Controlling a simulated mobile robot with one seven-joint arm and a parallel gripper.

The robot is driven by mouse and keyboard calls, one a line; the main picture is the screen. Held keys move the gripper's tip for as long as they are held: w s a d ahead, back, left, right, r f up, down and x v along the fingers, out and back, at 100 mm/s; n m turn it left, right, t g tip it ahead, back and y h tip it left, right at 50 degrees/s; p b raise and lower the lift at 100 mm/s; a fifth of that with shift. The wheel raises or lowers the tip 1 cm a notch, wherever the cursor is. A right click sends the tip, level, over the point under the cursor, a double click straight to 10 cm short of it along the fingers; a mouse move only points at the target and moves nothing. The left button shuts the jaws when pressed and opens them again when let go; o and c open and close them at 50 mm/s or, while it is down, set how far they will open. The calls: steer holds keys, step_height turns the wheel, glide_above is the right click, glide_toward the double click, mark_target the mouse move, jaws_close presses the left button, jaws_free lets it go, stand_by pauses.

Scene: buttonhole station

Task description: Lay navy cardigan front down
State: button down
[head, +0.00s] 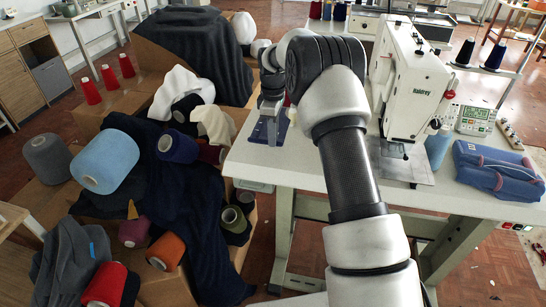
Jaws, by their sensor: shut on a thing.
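My gripper (268,128) is at the left end of the white sewing table (258,171), partly hidden by my arm. It is shut on a small blue-purple piece of cloth (285,122) at the tabletop. Whether this cloth is the navy cardigan I cannot tell, nor whether it is lying flat or lifted. A large dark navy cloth (190,205) hangs in folds over boxes left of the table, apart from my gripper. A folded blue garment with pinkish edges (497,168) lies at the table's right end.
A white sewing machine (412,75) stands on the table right of my arm. Yarn cones, including a light blue one (105,161), crowd the boxes at left. A grey cloth heap (190,45) lies behind. The table's front left strip is bare.

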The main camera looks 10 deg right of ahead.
step_height(320, 180, down, 9)
steer(key=shift+r, duration=0.1)
stand_by(0.3)
steer(key=shift+f+b, duration=0.25)
steer(key=shift+b, duration=0.1)
steer(key=c, duration=1.7)
jaws_free()
steer(key=shift+c, duration=0.2)
